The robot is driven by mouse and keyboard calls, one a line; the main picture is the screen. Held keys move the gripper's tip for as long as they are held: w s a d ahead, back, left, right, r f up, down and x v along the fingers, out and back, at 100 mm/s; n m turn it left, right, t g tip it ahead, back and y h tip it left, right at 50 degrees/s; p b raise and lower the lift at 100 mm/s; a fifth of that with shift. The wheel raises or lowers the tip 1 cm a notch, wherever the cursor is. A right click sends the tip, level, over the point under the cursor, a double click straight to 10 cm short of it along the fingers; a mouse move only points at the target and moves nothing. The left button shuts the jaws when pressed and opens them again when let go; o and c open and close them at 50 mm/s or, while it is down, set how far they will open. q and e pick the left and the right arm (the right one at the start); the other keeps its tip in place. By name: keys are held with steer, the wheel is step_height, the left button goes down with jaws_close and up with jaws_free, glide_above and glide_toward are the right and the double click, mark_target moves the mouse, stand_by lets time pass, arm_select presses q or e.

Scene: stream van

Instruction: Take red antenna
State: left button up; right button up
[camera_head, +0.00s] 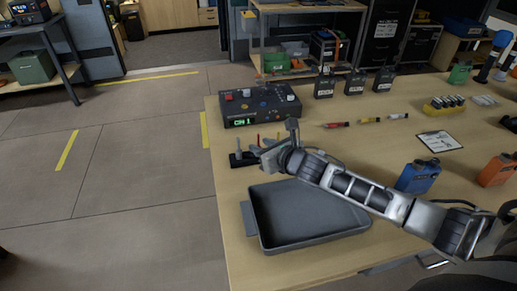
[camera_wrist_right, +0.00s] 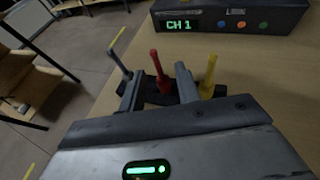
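The red antenna (camera_wrist_right: 157,66) stands upright in a black holder in the right wrist view, between a grey-blue antenna (camera_wrist_right: 118,61) on its left and a yellow antenna (camera_wrist_right: 208,74) on its right. My right gripper (camera_wrist_right: 158,88) is open, one finger on each side of the red antenna, with no clear contact. In the head view, my right gripper (camera_head: 266,152) is over the black holder (camera_head: 238,159) on the table and hides part of it. The red antenna shows there only as a thin red tip. My left gripper is not in view.
A grey control box (camera_head: 260,106) reading CH 1 stands behind the holder. An empty dark tray (camera_head: 258,246) lies in front, under my right arm. Black radios (camera_head: 324,86), a clipboard (camera_head: 439,141), a blue canister (camera_head: 419,176) and an orange canister (camera_head: 496,170) are farther right.

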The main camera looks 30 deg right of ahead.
jaws_close()
